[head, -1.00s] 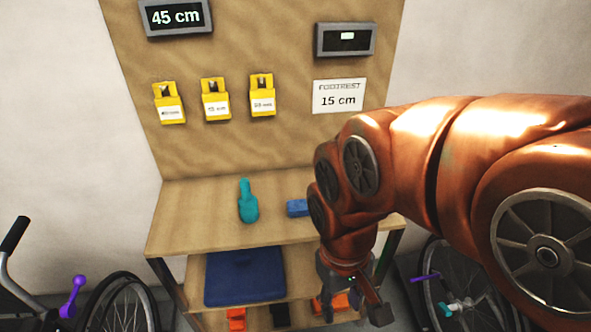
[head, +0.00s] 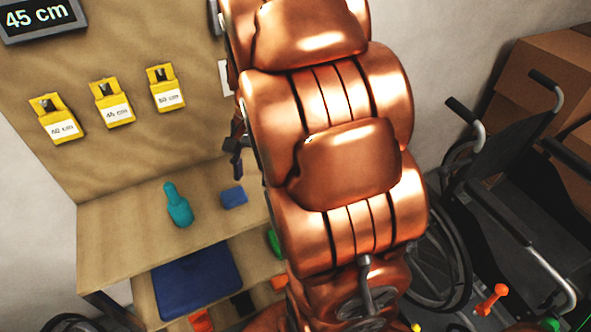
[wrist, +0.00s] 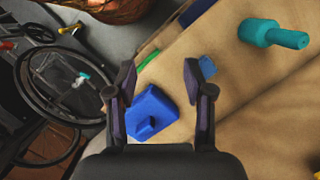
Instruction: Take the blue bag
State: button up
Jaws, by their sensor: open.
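A blue lumpy item with a raised knob (wrist: 150,114), which looks like the blue bag, lies on the wooden tabletop in the wrist view, between my fingers as seen there. In the head view my arm seems to hide it. My gripper (wrist: 157,78) is open and empty, pointing down at the tabletop; I cannot tell its height. Part of it shows dark beside my arm in the head view (head: 237,150). A smaller blue block (head: 233,196) lies on the tabletop and shows partly behind the right finger in the wrist view (wrist: 207,66).
A teal tool (head: 179,206) lies on the tabletop left of the small block. A dark blue cushion (head: 197,283) is on the lower shelf. Yellow labelled holders (head: 111,103) hang on the back board. A wheelchair (head: 510,205) stands at the right.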

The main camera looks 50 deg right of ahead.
jog(key=w+d+f+m, duration=0.1)
jog(key=d+f+m, duration=0.1)
jog(key=d, duration=0.5)
jog(key=w+d+f+m+t+y, duration=0.1)
jog(key=w+d+f+m, duration=0.1)
jog(key=d, duration=0.6)
jog(key=w+d+f+m+t, duration=0.1)
jog(key=w+d+f+m, duration=0.1)
jog(key=d+m, duration=0.3)
jog(key=shift+w+d+f+m+y, duration=0.1)
jog(key=shift+d+f+m+y, duration=0.1)
jog(key=shift+d, duration=0.35)
jog(key=shift+w+d+f+m+y, duration=0.1)
jog(key=shift+d+f, duration=0.15)
jog(key=shift+d, duration=0.3)
jog(key=shift+w+d+f+m+y, duration=0.1)
jog(key=shift+d+f, duration=0.1)
jog(key=shift+d, duration=0.35)
jog(key=shift+a+f+p, duration=0.1)
jog(key=shift+f+p, duration=0.2)
jog(key=p+x, duration=0.1)
jog(key=x, duration=0.2)
jog(key=p+x, duration=0.1)
jog(key=x, duration=0.1)
jog(key=shift+w+a+f, duration=0.1)
jog(key=shift+a+f, duration=0.15)
jog(key=shift+a, duration=0.2)
jog(key=shift+w+a+f+p, duration=0.15)
jog(key=shift+f+p, duration=0.15)
jog(key=shift+f, duration=0.3)
